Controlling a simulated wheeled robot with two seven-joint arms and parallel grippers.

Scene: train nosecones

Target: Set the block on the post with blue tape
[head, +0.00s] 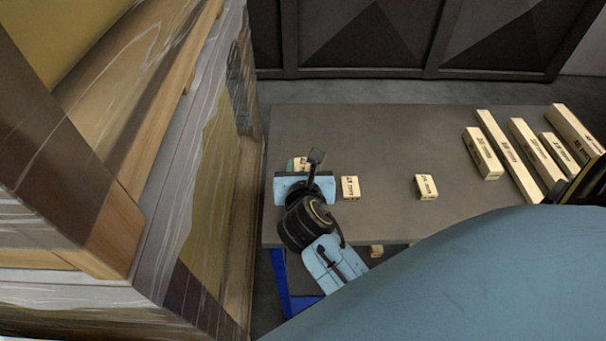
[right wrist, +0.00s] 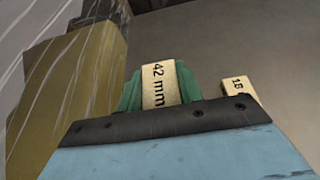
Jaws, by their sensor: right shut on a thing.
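My right gripper (head: 300,165) is over the left end of the grey table (head: 390,140). In the right wrist view its green fingers (right wrist: 160,90) are shut on a pale wooden block (right wrist: 158,82) marked "42 mm". In the head view only a bit of this block (head: 303,162) shows past the gripper. I cannot tell whether it touches the table. I cannot make out a post with blue tape; a blue upright (head: 280,281) shows below the table's left end. My left gripper is not in view.
Two small blocks stand right of the gripper, one near (head: 350,187) and one farther off (head: 426,187). Several longer blocks (head: 508,155) lie at the table's right. A large wrapped stack (head: 190,170) rises close on the left. The table's middle is clear.

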